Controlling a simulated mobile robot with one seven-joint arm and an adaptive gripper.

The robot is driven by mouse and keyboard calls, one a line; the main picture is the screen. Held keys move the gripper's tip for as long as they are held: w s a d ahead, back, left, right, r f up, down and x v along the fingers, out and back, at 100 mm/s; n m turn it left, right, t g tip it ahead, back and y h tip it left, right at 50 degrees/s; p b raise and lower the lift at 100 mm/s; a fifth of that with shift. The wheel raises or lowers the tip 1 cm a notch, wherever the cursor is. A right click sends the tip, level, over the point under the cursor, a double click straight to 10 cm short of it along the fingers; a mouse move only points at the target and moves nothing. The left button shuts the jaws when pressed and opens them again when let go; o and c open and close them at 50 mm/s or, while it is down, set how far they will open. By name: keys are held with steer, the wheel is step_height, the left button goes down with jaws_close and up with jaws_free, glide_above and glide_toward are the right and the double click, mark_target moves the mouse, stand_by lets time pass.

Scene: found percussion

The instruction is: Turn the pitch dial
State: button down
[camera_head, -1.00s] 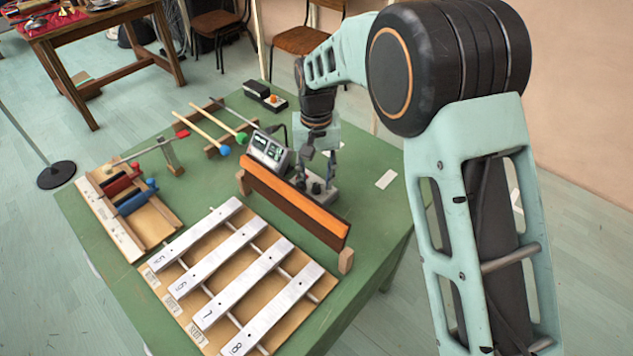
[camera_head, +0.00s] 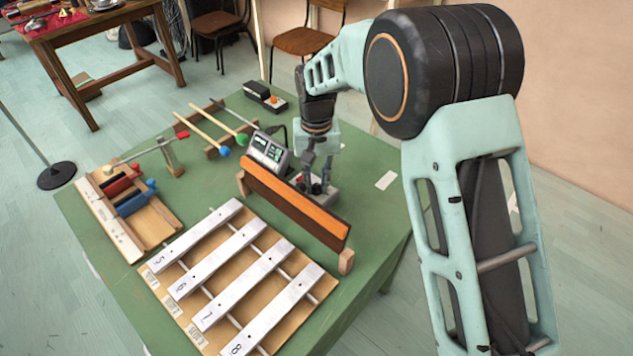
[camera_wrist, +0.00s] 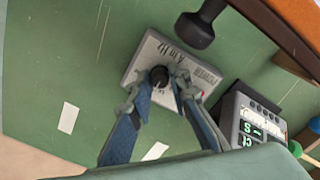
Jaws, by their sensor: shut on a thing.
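The pitch dial is a small black knob (camera_wrist: 159,77) on top of a grey box (camera_wrist: 148,55) with printed lettering. In the wrist view my gripper (camera_wrist: 163,86) has its two fingers closed in around the knob, one on each side. In the head view the box (camera_head: 327,200) stands on the green table behind the orange-and-black bar, which hides part of it. My gripper (camera_head: 317,182) points down onto this box, and the knob itself is hard to make out there.
A display unit (camera_head: 268,150) stands left of the box. The orange-and-black bar (camera_head: 295,203) runs in front, with metal chime bars (camera_head: 235,275) nearer. A black knob-ended part (camera_wrist: 203,22) lies close to the box in the wrist view. Mallets (camera_head: 210,132) lie further back left.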

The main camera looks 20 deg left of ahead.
mark_target(316, 186)
steer(key=shift+n, duration=0.3)
steer(key=n+p, duration=0.1)
steer(key=n, duration=0.4)
steer(key=shift+n, duration=0.3)
steer(key=n+p, duration=0.1)
steer(key=n, duration=0.4)
steer(key=shift+n, duration=0.3)
steer(key=c, duration=1.8)
jaws_free()
steer(key=shift+r, duration=0.15)
step_height(316, 186, up, 12)
